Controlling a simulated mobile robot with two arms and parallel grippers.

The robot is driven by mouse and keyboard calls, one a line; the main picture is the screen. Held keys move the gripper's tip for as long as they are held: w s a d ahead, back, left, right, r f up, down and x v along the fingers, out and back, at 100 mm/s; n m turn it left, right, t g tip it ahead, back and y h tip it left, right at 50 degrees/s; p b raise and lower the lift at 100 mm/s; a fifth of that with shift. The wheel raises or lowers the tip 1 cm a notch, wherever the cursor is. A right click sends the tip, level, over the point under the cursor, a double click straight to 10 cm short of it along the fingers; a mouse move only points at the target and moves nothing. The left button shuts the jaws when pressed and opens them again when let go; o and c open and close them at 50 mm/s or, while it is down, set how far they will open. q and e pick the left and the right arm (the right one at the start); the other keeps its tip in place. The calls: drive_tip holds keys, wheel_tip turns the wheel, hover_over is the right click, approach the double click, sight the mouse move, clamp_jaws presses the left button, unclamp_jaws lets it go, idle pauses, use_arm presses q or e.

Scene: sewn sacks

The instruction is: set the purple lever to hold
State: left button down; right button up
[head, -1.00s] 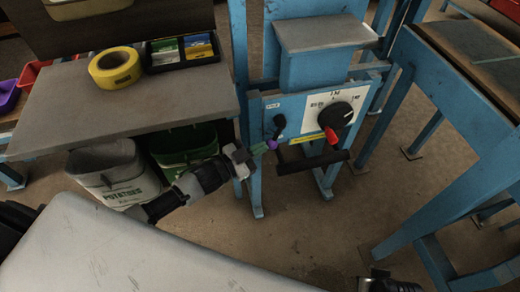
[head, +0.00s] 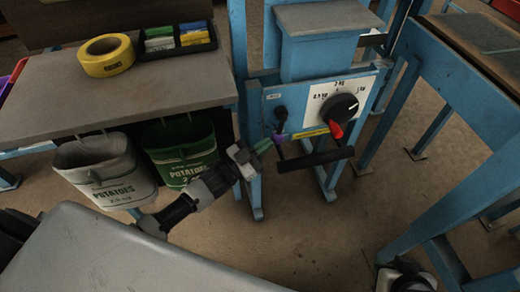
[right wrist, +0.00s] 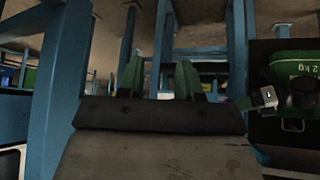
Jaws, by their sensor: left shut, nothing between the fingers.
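The purple lever (head: 279,138) is on the blue machine's front panel, left of the dial. It hangs below a black pivot (head: 281,114), with its purple end pointing down. A small label, too small to read, sits above the pivot. My left gripper (head: 264,146) is shut and empty, its green fingertips close to the left side of the purple end. I cannot tell whether they touch it. My right gripper (right wrist: 158,78) is open and empty in the right wrist view, away from the lever. Only part of my right arm shows at the lower right of the head view.
A black bar (head: 316,159) juts out below the panel. A grey sack (head: 105,172) and a green sack (head: 182,152) hang left under a table with yellow tape (head: 107,55). Blue table legs stand right.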

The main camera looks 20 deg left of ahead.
use_arm(q)
drive_tip(key=t+b, duration=0.1)
drive_tip(key=b, duration=0.1)
drive_tip(key=d+n+t+h+b, duration=0.1)
drive_tip(key=b, duration=0.1)
drive_tip(key=shift+w+d+f, duration=0.1)
drive_tip(key=shift+w+f, duration=0.3)
use_arm(e)
drive_tip(key=w+a+r+t+y, duration=0.3)
drive_tip(key=w+r+t, duration=0.5)
drive_tip(key=r+t, duration=0.3)
drive_tip(key=shift+a+r+n+t+y, duration=0.15)
drive_tip(key=shift+a+n+t+y, duration=0.2)
drive_tip(key=shift+a, duration=0.3)
